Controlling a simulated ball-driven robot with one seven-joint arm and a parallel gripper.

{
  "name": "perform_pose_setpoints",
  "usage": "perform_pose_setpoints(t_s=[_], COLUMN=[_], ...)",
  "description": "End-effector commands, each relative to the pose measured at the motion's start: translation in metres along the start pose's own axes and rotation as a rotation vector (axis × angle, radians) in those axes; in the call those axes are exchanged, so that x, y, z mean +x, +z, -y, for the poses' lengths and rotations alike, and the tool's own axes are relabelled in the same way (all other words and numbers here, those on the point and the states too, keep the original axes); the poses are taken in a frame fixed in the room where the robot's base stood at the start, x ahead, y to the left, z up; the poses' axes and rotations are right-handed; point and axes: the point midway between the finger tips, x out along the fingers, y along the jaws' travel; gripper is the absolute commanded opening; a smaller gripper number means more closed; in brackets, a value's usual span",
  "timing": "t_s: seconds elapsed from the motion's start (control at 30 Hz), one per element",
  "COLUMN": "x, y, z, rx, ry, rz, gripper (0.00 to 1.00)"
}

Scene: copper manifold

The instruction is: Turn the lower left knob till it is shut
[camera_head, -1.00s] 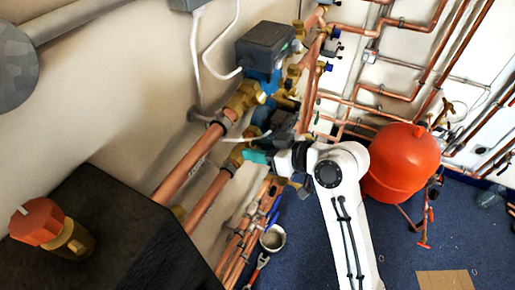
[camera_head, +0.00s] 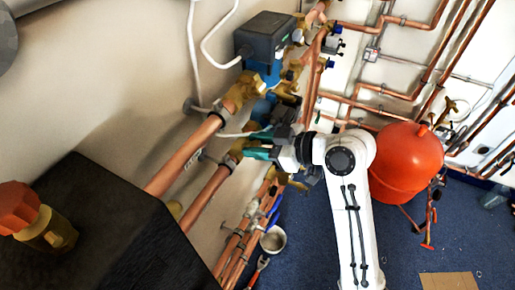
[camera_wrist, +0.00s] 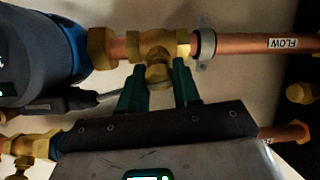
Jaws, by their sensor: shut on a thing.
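My gripper (camera_head: 252,145) is at the brass fittings on the copper pipes along the left wall. In the wrist view its two dark green fingers (camera_wrist: 159,82) stand either side of a small round brass knob (camera_wrist: 158,75), and they are shut on it. The knob sits at the front of a brass valve body (camera_wrist: 158,46) on a copper pipe (camera_wrist: 248,43) labelled FLOW. In the head view the fingers and hand hide the knob. I cannot tell from its round face how far it is turned.
A blue and black pump (camera_wrist: 38,55) is close left of the fingers in the wrist view. A grey actuator box (camera_head: 264,36) stands above. A red tank (camera_head: 405,160) is right of my arm. A black box (camera_head: 110,215) with an orange-capped valve (camera_head: 18,207) fills the lower left.

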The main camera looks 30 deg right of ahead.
Motion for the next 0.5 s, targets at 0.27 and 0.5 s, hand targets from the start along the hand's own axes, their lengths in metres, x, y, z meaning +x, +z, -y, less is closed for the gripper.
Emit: perform_pose_setpoints(t_s=[0.27, 0.5], x=[0.0010, 0.0009], y=[0.0015, 0.0015], z=[-0.0004, 0.0004], rx=[-0.260, -0.483], ry=[-0.054, -0.106], rz=[-0.005, -0.004], gripper=[0.01, 0.01])
